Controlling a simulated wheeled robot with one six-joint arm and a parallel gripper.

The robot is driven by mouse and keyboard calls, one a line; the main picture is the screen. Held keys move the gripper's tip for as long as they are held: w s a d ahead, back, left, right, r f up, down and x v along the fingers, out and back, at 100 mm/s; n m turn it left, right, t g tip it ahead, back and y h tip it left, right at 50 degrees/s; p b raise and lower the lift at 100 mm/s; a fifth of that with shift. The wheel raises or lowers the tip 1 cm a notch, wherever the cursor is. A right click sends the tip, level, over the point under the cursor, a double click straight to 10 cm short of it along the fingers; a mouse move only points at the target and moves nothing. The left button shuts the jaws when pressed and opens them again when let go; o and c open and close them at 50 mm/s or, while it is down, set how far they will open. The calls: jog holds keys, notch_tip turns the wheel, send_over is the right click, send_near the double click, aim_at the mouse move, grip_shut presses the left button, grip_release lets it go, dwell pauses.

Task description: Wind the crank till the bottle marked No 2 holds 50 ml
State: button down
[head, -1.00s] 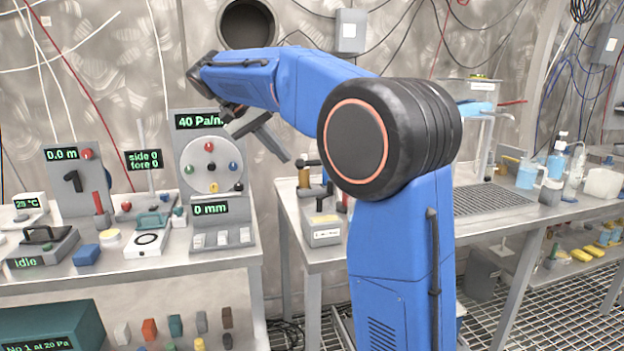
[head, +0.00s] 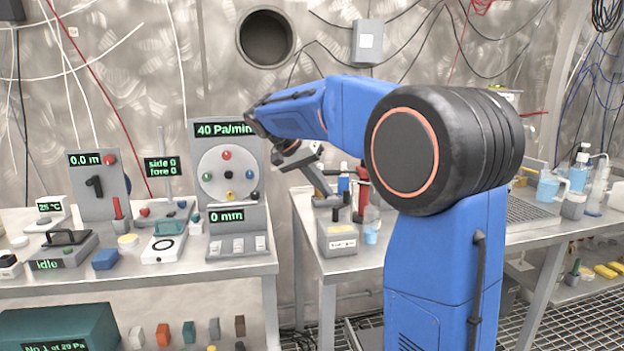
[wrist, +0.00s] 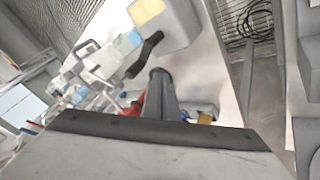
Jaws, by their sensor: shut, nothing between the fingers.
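A grey box with a pale label (head: 338,240) stands at the near left of the right-hand table, with a dark upright handle on it that may be the crank. In the wrist view a black bent handle (wrist: 145,54) shows beside a grey block with a pale yellow label (wrist: 170,22). A small clear bottle with blue liquid (head: 371,232) stands right of the box; its marking and level are unreadable. My gripper (head: 328,196) is shut and empty, pointing down above and just behind the box. Its fingers (wrist: 160,76) appear close to the handle in the wrist view.
More blue-liquid vessels (head: 548,188) stand at the far right. The left table carries a dial panel (head: 228,178) and several small devices. A gap separates the tables.

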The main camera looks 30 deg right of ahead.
aim_at(341, 205)
jog(key=shift+s+d+r, duration=0.1)
jog(key=shift+s+d, duration=0.75)
jog(key=shift+s, duration=0.2)
jog(key=shift+s+d, duration=0.5)
jog(key=shift+d, duration=0.35)
dwell(0.9)
jog(key=shift+w, duration=0.1)
